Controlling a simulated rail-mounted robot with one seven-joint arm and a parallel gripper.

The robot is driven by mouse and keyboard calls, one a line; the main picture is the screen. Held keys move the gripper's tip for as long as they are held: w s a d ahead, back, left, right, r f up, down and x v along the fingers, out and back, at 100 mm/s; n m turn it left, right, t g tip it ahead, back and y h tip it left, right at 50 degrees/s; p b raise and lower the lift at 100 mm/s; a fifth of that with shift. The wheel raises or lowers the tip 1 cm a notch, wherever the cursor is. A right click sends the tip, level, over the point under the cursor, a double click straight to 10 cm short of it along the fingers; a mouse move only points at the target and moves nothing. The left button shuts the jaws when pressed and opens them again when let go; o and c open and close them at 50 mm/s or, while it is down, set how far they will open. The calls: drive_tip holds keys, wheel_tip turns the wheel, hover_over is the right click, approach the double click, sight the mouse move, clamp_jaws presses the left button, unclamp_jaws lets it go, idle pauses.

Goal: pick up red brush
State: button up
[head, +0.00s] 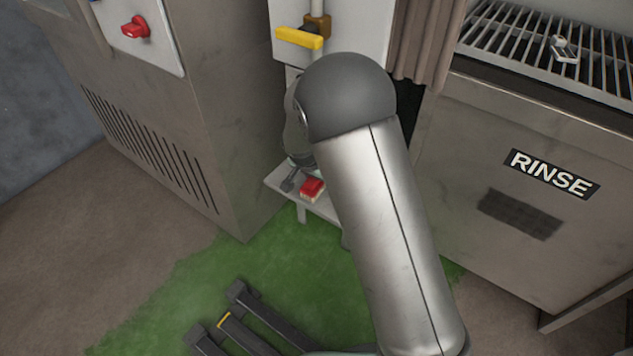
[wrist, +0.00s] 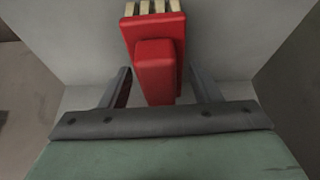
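The red brush (head: 313,187) lies on a small pale stand (head: 323,209), partly beside my arm in the head view. In the wrist view the brush (wrist: 155,62) has a red handle pointing toward my gripper and pale bristle blocks at the far end. My gripper (wrist: 160,80) is open, with one finger on each side of the handle and a visible gap on both sides. In the head view my gripper (head: 291,182) shows only in part beside the brush; my arm hides the rest.
A metal cabinet with a red knob (head: 135,27) stands left of the stand. A yellow-handled valve (head: 299,38) is above and behind it. A RINSE unit (head: 551,174) with a grated top stands right. Dark bars (head: 240,325) lie on the green floor in front.

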drive_tip(key=c, duration=0.7)
drive_tip(key=shift+r+p, duration=0.35)
drive_tip(key=shift+r, duration=0.2)
wheel_tip(320, 180, up, 3)
drive_tip(key=shift+f+p, duration=0.2)
drive_tip(key=shift+p, duration=0.55)
drive_tip(key=s+d+r+p, duration=0.1)
drive_tip(key=s+r, duration=0.2)
drive_tip(key=s, duration=0.1)
drive_tip(key=s+d+r+p, duration=0.1)
drive_tip(key=s+r, duration=0.2)
drive_tip(key=s, duration=0.2)
drive_tip(key=s+d+r+p, duration=0.1)
drive_tip(key=s+r, duration=0.2)
drive_tip(key=s, duration=0.1)
drive_tip(key=shift+s+d+r, duration=0.15)
drive_tip(key=shift+s+d, duration=0.1)
drive_tip(key=shift+d, duration=0.15)
